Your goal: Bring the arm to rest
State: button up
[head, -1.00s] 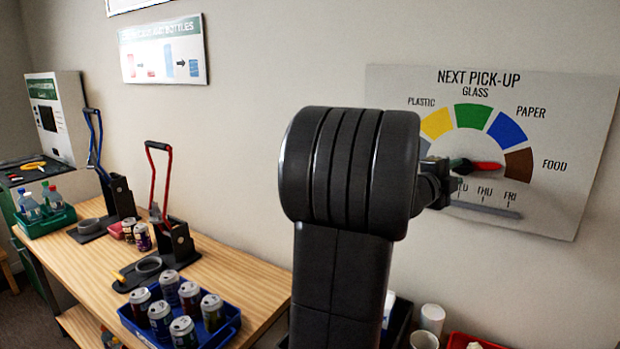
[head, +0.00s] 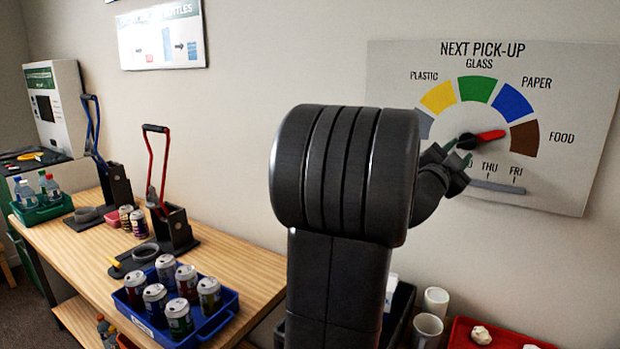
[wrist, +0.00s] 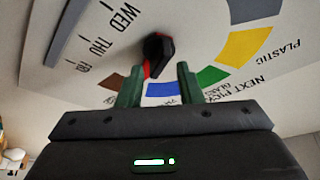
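My gripper (head: 457,158) is in front of the dial sign on the wall, just left of and below the dial's hub in the head view. In the wrist view my gripper (wrist: 158,88) has its two green fingers apart, with nothing held between them. The dial's red pointer (head: 488,136) points at the brown FOOD segment. Its dark hub and part of the red pointer (wrist: 157,55) show beyond the fingers in the wrist view, apparently clear of them. My dark arm fills the middle of the head view and hides the sign's lower left.
A wooden bench (head: 75,262) holds a blue tray (head: 225,318) of cans, two can crushers with red (head: 165,170) and blue (head: 92,125) handles, and a green crate (head: 45,213) of bottles. White cups (head: 427,328) and a red tray (head: 462,335) are at lower right.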

jog(key=b+v, duration=0.2)
jog(key=v, duration=0.8)
jog(key=shift+s+a, duration=0.1)
